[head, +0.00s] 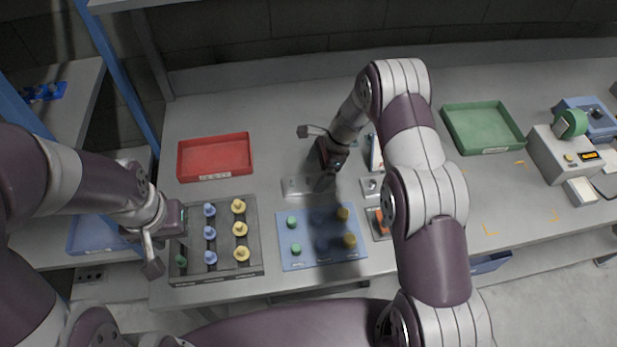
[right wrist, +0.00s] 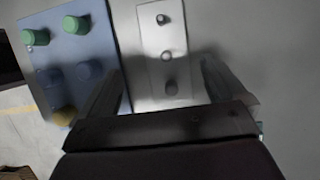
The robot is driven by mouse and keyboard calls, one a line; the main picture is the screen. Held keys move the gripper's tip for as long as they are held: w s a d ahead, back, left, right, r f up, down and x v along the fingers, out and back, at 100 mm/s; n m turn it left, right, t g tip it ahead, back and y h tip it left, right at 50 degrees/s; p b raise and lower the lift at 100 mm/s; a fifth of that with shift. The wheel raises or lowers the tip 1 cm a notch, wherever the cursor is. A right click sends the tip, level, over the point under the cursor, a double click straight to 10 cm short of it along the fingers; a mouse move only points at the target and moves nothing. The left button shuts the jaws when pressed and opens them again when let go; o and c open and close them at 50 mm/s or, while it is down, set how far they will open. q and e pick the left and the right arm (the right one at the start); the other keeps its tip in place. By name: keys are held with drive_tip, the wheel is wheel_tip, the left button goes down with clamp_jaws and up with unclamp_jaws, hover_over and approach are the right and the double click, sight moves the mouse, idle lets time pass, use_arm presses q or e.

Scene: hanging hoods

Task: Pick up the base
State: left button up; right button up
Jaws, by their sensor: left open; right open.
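A light metal plate with a row of round studs, which looks like the base, lies on the table in the head view (head: 294,188) and in the right wrist view (right wrist: 150,42). My right gripper (head: 324,178) is open and empty above the plate's right end. In the right wrist view my right gripper (right wrist: 163,85) has one finger on each side of the plate, and its near end is hidden behind the gripper. Whether the fingers touch it I cannot tell. My left gripper (head: 160,243) is open by the left edge of the dark peg tray.
The dark tray (head: 225,271) holds blue, yellow and green pegs. A blue board (head: 308,262) with green and yellow pegs lies close in front of the plate. A red tray (head: 215,157) is back left; a green tray (head: 482,128) is back right. Devices (head: 560,155) stand far right.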

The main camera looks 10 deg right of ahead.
sight(309, 178)
drive_tip(key=p+x, duration=0.1)
drive_tip(key=x, duration=0.1)
drive_tip(key=w+p+x, duration=0.1)
drive_tip(key=x, duration=0.1)
drive_tip(key=shift+a+f, duration=0.1)
drive_tip(key=shift+f, duration=0.15)
drive_tip(key=shift+s+a+f, duration=0.1)
drive_tip(key=shift+a+f, duration=0.1)
drive_tip(key=shift+f, duration=0.3)
drive_tip(key=c, duration=1.6)
